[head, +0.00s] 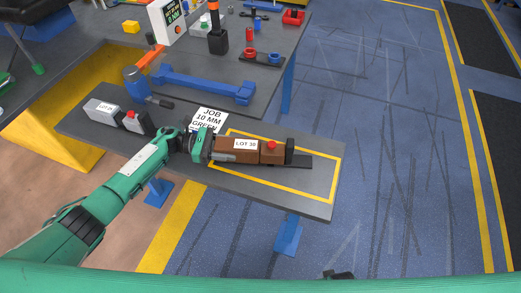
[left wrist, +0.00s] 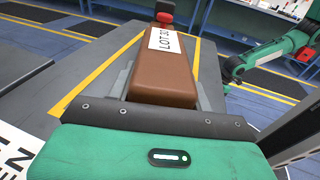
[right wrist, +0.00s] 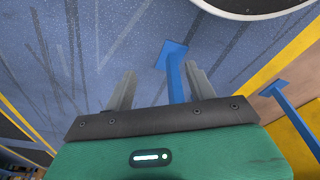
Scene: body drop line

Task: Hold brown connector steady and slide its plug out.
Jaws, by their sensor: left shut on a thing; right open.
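The brown connector (head: 232,149) with a white LOT 30 label lies on the narrow grey bench, inside a yellow outline. Its right-hand brown part (head: 270,155), with a red piece (head: 271,145) on top, appears to be the plug, and a black block (head: 290,147) is at its far end. My left gripper (head: 218,150) is shut on the connector's near end. In the left wrist view the brown body (left wrist: 165,80) sits between the grey fingers, red piece beyond. My right gripper (right wrist: 160,82) is open and empty above the floor, away from the connector.
A white job card (head: 208,118) lies behind my left gripper. A grey connector (head: 102,110) lies at the bench's left end. A higher table holds a blue handle-like bar (head: 200,86), a blue cup (head: 274,57) and red bins (head: 293,17). Floor to the right is clear.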

